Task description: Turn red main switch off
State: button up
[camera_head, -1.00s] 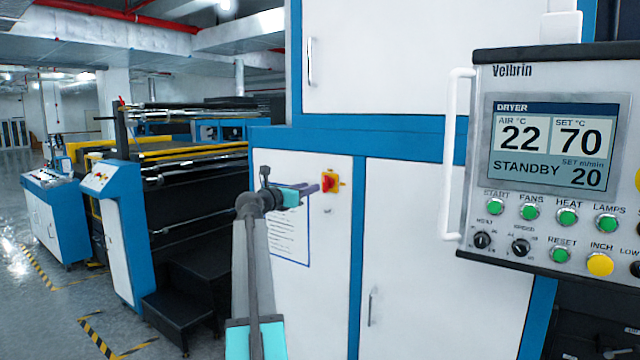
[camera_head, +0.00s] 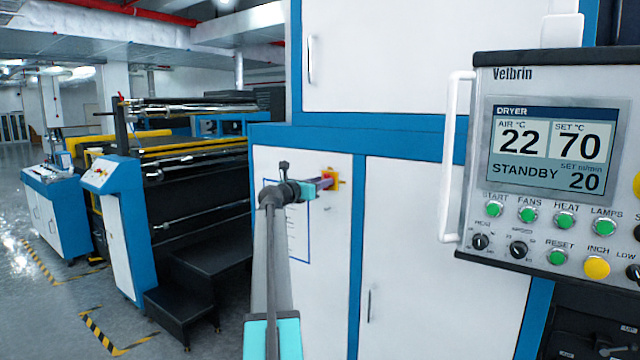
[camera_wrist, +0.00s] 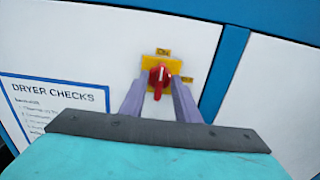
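The red main switch (camera_wrist: 159,77) is a red rotary handle on a yellow plate (camera_wrist: 150,130), mounted on a white cabinet door. In the wrist view its handle points nearly straight down, tilted slightly. My gripper (camera_wrist: 158,84) is open, with one grey finger on each side of the handle and a small gap visible on both sides. In the head view the gripper (camera_head: 322,183) reaches right up to the switch (camera_head: 330,173) and hides part of it. I cannot tell how far the fingertips are from the plate.
A dryer checks notice (camera_wrist: 58,105) is on the door left of the switch. A control panel (camera_head: 556,165) with a screen reading STANDBY and a white handle (camera_head: 455,155) stand out at the right. Black steps (camera_head: 182,312) and a blue machine are at the left.

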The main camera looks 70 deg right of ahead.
grip_shut()
jog(key=shift+m, duration=0.3)
jog(key=shift+s+f+m+b, duration=0.1)
jog(key=shift+m+b, duration=2.45)
jog(key=shift+m, duration=0.35)
jog(key=shift+s+f+m+b, duration=0.1)
jog(key=shift+f+m+b, duration=0.05)
jog(key=shift+m+b, duration=2.6)
jog(key=shift+s+f+m+b, duration=0.1)
jog(key=shift+m+b, duration=2.25)
jog(key=shift+m, duration=0.7)
jog(key=shift+a, duration=0.1)
grip_release()
